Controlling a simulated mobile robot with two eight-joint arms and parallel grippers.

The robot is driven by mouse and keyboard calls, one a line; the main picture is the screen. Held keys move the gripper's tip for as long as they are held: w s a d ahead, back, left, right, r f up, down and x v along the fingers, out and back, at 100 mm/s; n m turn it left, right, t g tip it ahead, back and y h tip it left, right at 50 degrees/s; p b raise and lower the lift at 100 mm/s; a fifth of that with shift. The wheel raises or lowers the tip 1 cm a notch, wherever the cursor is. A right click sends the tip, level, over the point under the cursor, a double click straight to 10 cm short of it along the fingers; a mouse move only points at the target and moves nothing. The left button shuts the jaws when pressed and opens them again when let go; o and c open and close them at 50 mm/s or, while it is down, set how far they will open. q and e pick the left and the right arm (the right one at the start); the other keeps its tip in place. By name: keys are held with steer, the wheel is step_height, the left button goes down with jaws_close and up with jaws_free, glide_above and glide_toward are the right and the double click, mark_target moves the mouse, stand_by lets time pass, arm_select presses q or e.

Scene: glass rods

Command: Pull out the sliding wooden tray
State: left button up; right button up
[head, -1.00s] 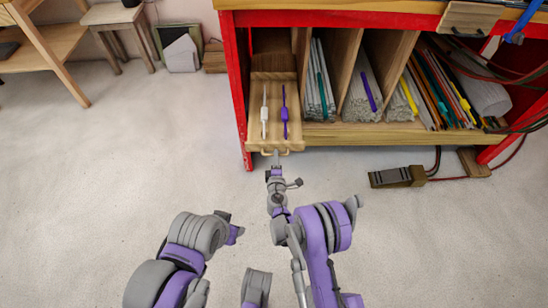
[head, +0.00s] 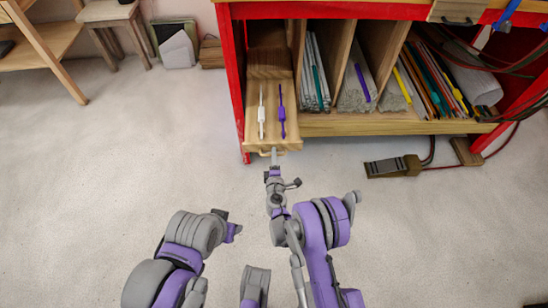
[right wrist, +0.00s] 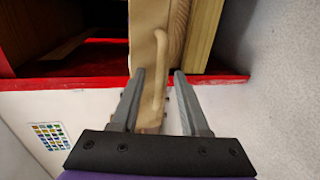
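The sliding wooden tray (head: 271,136) projects from the lower left bay of the red-framed cabinet. A white slim tool (head: 262,115) and a purple one (head: 281,115) lie side by side on it. My right gripper (head: 274,158) is at the pale handle on the tray's front. In the right wrist view the handle (right wrist: 160,78) runs between the two fingers of the gripper (right wrist: 160,78); narrow gaps seem to show beside it, but the tray follows the gripper.
The cabinet's red left post (head: 233,80) stands just beside the tray. Bundles of rods (head: 315,85) fill the bays to the right. A pedal box (head: 394,166) with cables lies on the floor at right. A stool (head: 108,12) stands at the upper left. Floor at left is clear.

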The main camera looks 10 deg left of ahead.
steer(key=shift+s, duration=0.1)
steer(key=b+v, duration=0.4)
steer(key=v, duration=0.6)
steer(key=shift+s, duration=0.3)
steer(key=shift+d+r, duration=0.1)
steer(key=shift+d, duration=0.05)
